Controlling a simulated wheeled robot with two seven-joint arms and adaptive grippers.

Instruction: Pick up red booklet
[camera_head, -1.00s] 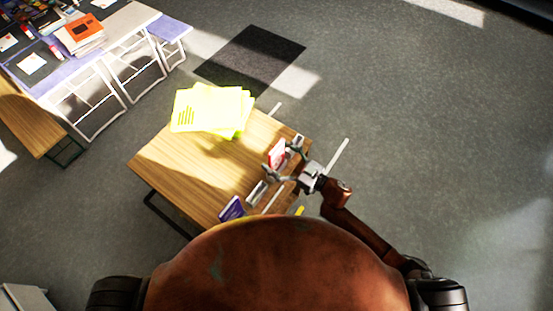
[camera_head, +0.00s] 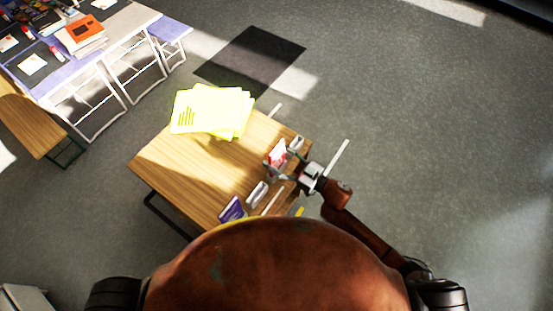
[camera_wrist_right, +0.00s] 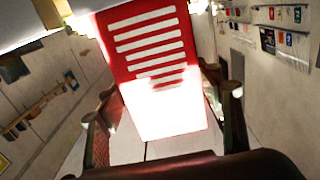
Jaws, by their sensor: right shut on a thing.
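The red booklet (camera_head: 277,153) is at the right side of the wooden table in the head view. In the right wrist view the red booklet (camera_wrist_right: 148,45) fills the middle, red with white lines above and a bright white lower part. My right gripper (camera_head: 285,165) is shut on the booklet, with a finger on either side of it in the wrist view (camera_wrist_right: 165,105). Whether the booklet touches the table cannot be told. My left gripper is not in view.
The wooden table (camera_head: 190,165) holds a stack of yellow sheets (camera_head: 211,110), a purple booklet (camera_head: 232,209) and a small grey-white holder (camera_head: 257,194). Another table with books (camera_head: 82,32) stands at the upper left. Open floor (camera_head: 430,130) lies to the right.

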